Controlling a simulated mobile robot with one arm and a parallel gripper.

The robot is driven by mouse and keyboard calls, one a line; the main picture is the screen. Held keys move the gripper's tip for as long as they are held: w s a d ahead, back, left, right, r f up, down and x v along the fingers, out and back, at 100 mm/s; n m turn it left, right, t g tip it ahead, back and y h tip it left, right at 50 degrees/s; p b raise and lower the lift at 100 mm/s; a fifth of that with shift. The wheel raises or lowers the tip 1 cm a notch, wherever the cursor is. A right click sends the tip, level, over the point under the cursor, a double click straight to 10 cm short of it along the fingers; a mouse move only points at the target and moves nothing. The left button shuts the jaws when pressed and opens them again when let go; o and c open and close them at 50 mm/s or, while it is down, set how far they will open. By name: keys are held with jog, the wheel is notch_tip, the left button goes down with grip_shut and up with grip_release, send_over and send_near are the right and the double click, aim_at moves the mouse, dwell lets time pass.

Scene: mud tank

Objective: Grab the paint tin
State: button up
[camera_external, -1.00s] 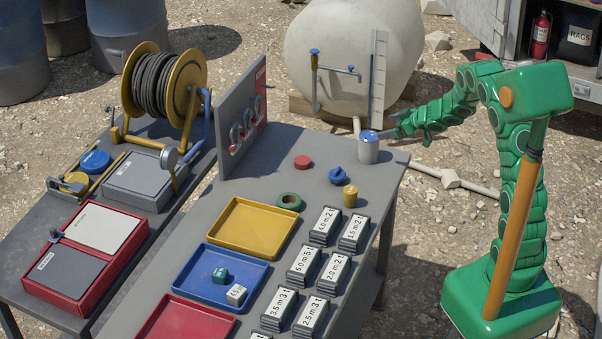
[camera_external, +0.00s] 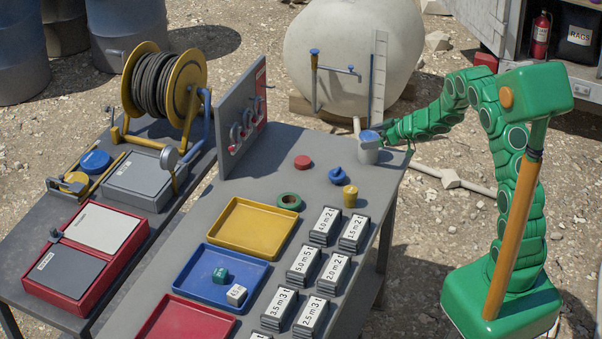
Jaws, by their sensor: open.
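The paint tin (camera_external: 368,153) is a small grey can with a blue top. It stands upright at the far right corner of the grey table. My gripper (camera_external: 380,132) is at the tin's upper right side, close against it or around its upper part. The jaws are open, but the fingers are small and overlap the tin in the view. I cannot tell whether they touch it. My green arm reaches in from the right.
On the table (camera_external: 318,146) near the tin are a red disc (camera_external: 302,162), a blue knob (camera_external: 337,175) and a yellow cup (camera_external: 350,196). Stacks of labelled blocks (camera_external: 325,226) and coloured trays (camera_external: 250,228) lie nearer. A white tank (camera_external: 352,50) stands behind the table.

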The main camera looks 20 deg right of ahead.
jog(key=shift+x, duration=1.75)
jog(key=shift+r, duration=0.15)
jog(key=shift+d, duration=0.1)
jog(key=shift+c, duration=0.5)
jog(key=c, duration=1.3)
jog(key=shift+w+r, duration=0.1)
